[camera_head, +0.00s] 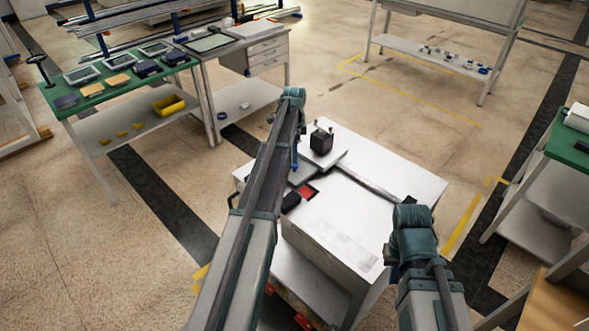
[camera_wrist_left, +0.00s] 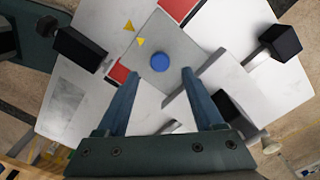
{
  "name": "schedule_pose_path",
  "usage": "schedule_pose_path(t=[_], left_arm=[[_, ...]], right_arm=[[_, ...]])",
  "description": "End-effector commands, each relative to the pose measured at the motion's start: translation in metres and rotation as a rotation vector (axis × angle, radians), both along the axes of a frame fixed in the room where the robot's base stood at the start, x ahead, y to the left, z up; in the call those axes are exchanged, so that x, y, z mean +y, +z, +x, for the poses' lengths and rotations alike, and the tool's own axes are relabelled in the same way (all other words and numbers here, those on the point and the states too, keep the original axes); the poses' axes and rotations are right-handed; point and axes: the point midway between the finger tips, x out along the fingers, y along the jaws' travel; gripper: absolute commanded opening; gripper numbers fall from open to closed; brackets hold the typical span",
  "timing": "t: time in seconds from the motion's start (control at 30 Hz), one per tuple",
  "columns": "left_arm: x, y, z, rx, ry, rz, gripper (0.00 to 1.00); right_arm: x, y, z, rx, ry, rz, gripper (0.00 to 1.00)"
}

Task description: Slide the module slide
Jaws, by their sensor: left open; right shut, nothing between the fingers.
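The module slide looks like a grey plate (camera_wrist_left: 150,40) with a round blue knob (camera_wrist_left: 160,62) and yellow triangle marks. It lies on the white bench top (camera_head: 345,235); in the head view my left arm partly covers the plate (camera_head: 303,173). My left gripper (camera_wrist_left: 160,72) is open above the plate, its two fingertips on either side of the knob in the picture. I cannot tell how far the fingers are above it. My left gripper (camera_head: 295,165) also shows in the head view. My right gripper (camera_head: 388,260) is shut and empty near the bench's right front edge, mostly hidden by its arm.
Red patches (camera_wrist_left: 118,72) flank the plate. A black block (camera_head: 321,142) stands behind it, another (camera_head: 291,202) lies in front. A grey rail (camera_head: 370,185) runs right to a black end piece (camera_head: 409,199). The bench's right part is clear. A green-topped table (camera_head: 118,92) stands back left.

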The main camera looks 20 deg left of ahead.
Motion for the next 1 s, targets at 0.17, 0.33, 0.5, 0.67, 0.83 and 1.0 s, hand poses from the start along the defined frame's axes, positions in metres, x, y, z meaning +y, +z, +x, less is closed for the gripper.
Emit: schedule_pose_path(t=[0.17,0.33,0.5,0.67,0.83,1.0], left_arm=[[0.0,-0.032,0.0,0.0,0.0,0.0,0.69],[0.0,-0.048,0.0,0.0,0.0,0.0,0.69],[0.0,-0.052,0.0,0.0,0.0,0.0,0.69],[0.0,-0.051,0.0,0.0,0.0,0.0,0.69],[0.0,-0.051,0.0,0.0,0.0,0.0,0.49],[0.0,-0.051,0.0,0.0,0.0,0.0,0.18]], right_arm=[[0.0,-0.032,0.0,0.0,0.0,0.0,0.0],[0.0,-0.048,0.0,0.0,0.0,0.0,0.0],[0.0,-0.052,0.0,0.0,0.0,0.0,0.0],[0.0,-0.051,0.0,0.0,0.0,0.0,0.0],[0.0,-0.051,0.0,0.0,0.0,0.0,0.0],[0.0,-0.051,0.0,0.0,0.0,0.0,0.0]])
